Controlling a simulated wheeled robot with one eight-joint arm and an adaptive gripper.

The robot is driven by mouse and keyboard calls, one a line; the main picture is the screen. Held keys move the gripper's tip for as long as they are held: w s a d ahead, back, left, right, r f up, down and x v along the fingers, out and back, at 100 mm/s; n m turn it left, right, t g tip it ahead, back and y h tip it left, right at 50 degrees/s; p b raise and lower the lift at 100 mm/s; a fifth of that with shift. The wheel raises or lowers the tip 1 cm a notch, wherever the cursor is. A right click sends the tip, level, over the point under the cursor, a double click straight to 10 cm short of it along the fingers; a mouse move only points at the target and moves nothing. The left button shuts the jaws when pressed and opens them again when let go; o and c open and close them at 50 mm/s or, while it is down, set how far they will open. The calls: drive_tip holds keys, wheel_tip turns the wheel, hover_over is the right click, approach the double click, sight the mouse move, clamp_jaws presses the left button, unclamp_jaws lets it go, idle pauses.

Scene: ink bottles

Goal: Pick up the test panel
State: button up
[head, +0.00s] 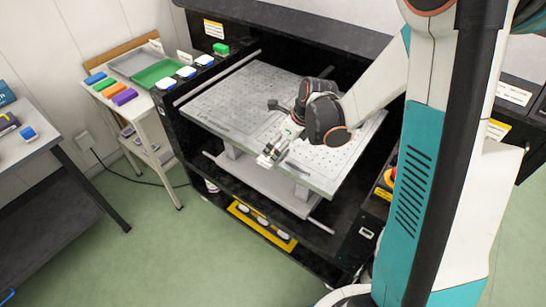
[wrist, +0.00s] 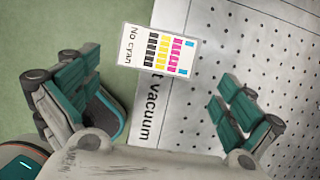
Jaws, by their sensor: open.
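The test panel is a small white card (wrist: 158,49) in the wrist view, with "No cyan" printed on it and rows of black, yellow and magenta patches plus a few blue ones. It appears at the edge of the perforated bed (wrist: 230,50), with its left part seen against the green floor. My gripper (wrist: 168,105) is open and empty, its teal-padded fingers wide apart; the card shows above the gap between them, apart from both. In the head view my gripper (head: 272,152) is over the near edge of the bed (head: 225,105); the panel is hard to make out there.
The bed sits inside a black machine frame (head: 180,130). A white side table (head: 140,100) with a green tray (head: 157,75) and coloured blocks stands at left. Another table (head: 30,140) is at far left. Green floor is open in front.

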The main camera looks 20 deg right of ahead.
drive_tip(key=x, duration=0.1)
drive_tip(key=b+x, duration=0.1)
drive_tip(key=x, duration=0.1)
drive_tip(key=b+x, duration=0.1)
drive_tip(key=x, duration=0.1)
drive_tip(key=shift+w+a, duration=0.2)
drive_tip(key=shift+a, duration=0.1)
drive_tip(key=c, duration=0.9)
drive_tip(key=shift+o, duration=0.2)
